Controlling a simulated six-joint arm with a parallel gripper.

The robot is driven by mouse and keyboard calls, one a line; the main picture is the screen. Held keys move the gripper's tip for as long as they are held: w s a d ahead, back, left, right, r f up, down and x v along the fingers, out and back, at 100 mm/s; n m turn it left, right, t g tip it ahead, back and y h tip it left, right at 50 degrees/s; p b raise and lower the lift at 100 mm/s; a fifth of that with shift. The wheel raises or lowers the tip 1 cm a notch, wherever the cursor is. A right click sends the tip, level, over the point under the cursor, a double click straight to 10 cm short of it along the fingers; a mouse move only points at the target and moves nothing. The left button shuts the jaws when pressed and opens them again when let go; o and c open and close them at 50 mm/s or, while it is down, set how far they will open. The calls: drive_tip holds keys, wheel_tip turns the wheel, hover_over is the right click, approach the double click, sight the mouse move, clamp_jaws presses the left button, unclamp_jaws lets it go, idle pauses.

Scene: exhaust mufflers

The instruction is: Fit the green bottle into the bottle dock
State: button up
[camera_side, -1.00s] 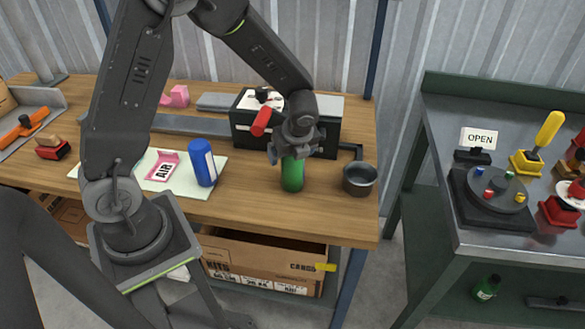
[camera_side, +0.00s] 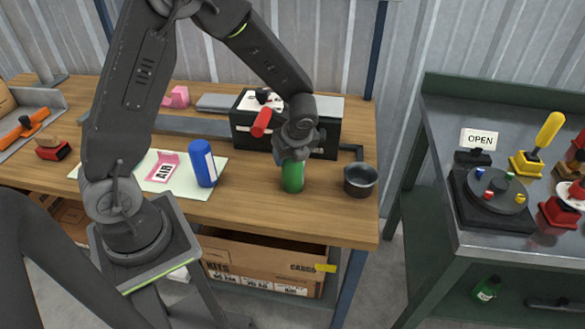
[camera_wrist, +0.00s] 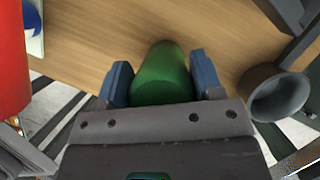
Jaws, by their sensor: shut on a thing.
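The green bottle (camera_side: 292,179) is upright at the front right of the wooden bench; it also shows in the wrist view (camera_wrist: 164,76). My gripper (camera_side: 293,160) is over its top, and in the wrist view its blue fingers (camera_wrist: 161,80) are shut on the bottle from both sides. The bottle's upper part is hidden by my gripper. A dark round open cup (camera_side: 360,180), which looks like the bottle dock, stands just right of the bottle and apart from it. It also shows at the right of the wrist view (camera_wrist: 274,94), and I see nothing in it.
A blue can (camera_side: 203,164) stands left on a pale mat (camera_side: 214,163) with a pink AIR card (camera_side: 163,168). Bare bench lies between can and bottle.

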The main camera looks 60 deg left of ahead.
drive_tip(key=shift+r, duration=0.15)
wheel_tip(320, 180, up, 9)
drive_tip(key=shift+r, duration=0.1)
drive_tip(key=shift+w+n, duration=0.1)
drive_tip(key=shift+n, duration=0.2)
drive_tip(key=shift+w+d+n+g, duration=0.15)
drive_tip(key=shift+n+g, duration=0.15)
drive_tip(key=shift+n, duration=0.3)
drive_tip(key=f+n+g, duration=0.1)
drive_tip(key=n, duration=0.3)
drive_tip(key=w+d+f+n+g+h, duration=0.1)
drive_tip(key=n, duration=0.2)
drive_tip(key=w+d+f+n+g, duration=0.1)
drive_tip(key=n+g, duration=0.1)
drive_tip(key=n, duration=0.2)
drive_tip(key=shift+f+n+h, duration=0.3)
drive_tip(key=shift+h, duration=0.1)
drive_tip(key=w+d+r+n+h, duration=0.6)
drive_tip(key=w+d+n, duration=0.4)
drive_tip(key=n, duration=0.6)
drive_tip(key=shift+w+r+n+t, duration=0.2)
drive_tip(key=shift+w+n+t, duration=0.1)
drive_tip(key=shift+w+t, duration=0.15)
